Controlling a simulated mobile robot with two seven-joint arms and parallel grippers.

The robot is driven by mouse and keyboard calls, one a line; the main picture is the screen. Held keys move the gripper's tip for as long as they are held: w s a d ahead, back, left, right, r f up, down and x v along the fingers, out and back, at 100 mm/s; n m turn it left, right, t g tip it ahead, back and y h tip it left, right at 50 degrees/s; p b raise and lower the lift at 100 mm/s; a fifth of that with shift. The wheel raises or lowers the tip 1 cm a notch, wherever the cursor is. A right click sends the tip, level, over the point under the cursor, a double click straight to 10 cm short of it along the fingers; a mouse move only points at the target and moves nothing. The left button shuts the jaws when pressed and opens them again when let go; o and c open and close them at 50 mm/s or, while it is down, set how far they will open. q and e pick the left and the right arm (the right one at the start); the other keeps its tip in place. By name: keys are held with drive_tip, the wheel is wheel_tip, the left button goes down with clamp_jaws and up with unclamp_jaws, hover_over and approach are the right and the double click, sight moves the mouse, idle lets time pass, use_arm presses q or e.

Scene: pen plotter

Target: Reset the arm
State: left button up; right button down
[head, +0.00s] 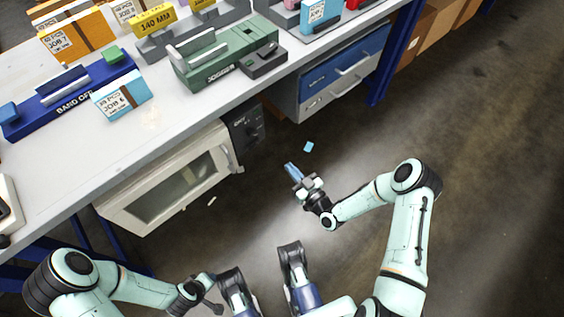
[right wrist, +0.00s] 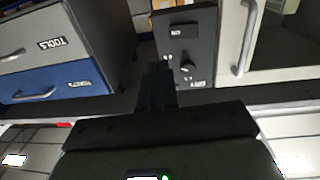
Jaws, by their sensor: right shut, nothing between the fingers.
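My right gripper (head: 292,171) is held out over the floor in front of the bench, shut and empty. In the right wrist view its dark fingers (right wrist: 157,85) are together, in front of the control panel and drawers, touching nothing that I can see. My right arm (head: 405,225) is bent at the elbow, clear of the bench. My left gripper (head: 212,298) is low at the bottom of the head view, away from the bench. It is small and dark there, and its fingers cannot be made out.
The bench (head: 70,165) carries a green machine (head: 225,55), a blue machine (head: 70,100) and job boxes. Below are a white-doored oven-like unit (head: 170,180) and a drawer cabinet (head: 340,75). A blue piece (head: 308,147) lies on the floor. Floor at right is clear.

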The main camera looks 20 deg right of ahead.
use_arm(q)
drive_tip(key=shift+w+r, duration=0.15)
drive_tip(key=shift+w, duration=0.05)
use_arm(e)
drive_tip(key=shift+s+d, duration=0.2)
drive_tip(key=shift+s, duration=0.15)
